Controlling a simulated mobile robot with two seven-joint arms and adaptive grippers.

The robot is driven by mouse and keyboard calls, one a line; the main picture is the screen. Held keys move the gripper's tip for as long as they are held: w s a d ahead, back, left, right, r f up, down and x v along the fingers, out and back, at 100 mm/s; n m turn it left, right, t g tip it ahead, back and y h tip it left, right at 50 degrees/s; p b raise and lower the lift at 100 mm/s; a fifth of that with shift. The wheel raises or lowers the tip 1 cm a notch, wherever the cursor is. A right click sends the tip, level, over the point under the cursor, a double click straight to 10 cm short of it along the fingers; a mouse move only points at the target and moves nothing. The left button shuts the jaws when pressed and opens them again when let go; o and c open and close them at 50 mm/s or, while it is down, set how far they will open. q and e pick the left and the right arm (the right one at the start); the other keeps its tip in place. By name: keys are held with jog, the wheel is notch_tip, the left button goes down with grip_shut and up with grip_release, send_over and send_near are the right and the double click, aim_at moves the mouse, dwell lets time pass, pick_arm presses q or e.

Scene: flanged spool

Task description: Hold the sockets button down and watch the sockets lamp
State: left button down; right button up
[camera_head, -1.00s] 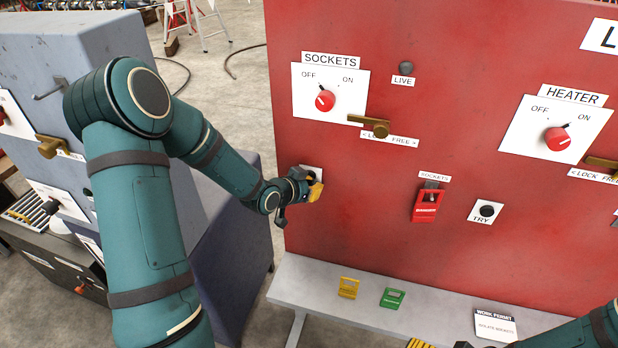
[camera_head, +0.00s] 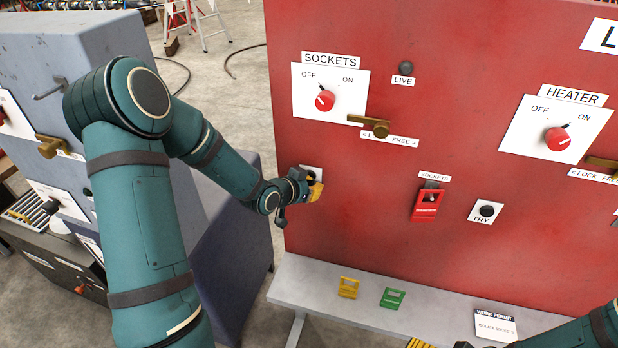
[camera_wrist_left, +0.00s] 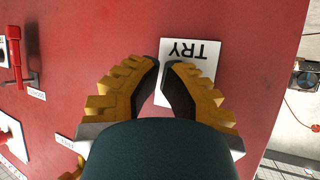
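The sockets switch (camera_head: 326,100) is a red knob on a white plate, its pointer toward OFF. The round lamp (camera_head: 406,67) marked LIVE beside it looks dark. My left gripper (camera_head: 316,188) is at a white plate (camera_head: 312,173) low on the panel's left edge. In the left wrist view that plate reads TRY (camera_wrist_left: 205,52). The yellow fingers (camera_wrist_left: 161,64) come together over it, tips almost meeting, and look shut. They hide the button, so I cannot see whether it is pressed. My right gripper is out of view.
A red lockout piece (camera_head: 426,205) hangs under a SOCKETS label. Another TRY button (camera_head: 486,211) is to its right. The heater switch (camera_head: 557,138) is further right. Yellow (camera_head: 348,287) and green (camera_head: 392,298) tags and a work permit (camera_head: 495,325) lie on the shelf (camera_head: 310,283).

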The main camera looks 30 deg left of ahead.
pick_arm(q)
jog(key=shift+s, duration=0.1)
jog(key=shift+s+d+b, duration=0.2)
jog(key=shift+s+b, duration=0.1)
jog(key=shift+s, duration=0.45)
jog(key=s, duration=0.2)
jog(key=s+d+b, duration=0.1)
jog(key=s, duration=0.2)
dwell(0.6)
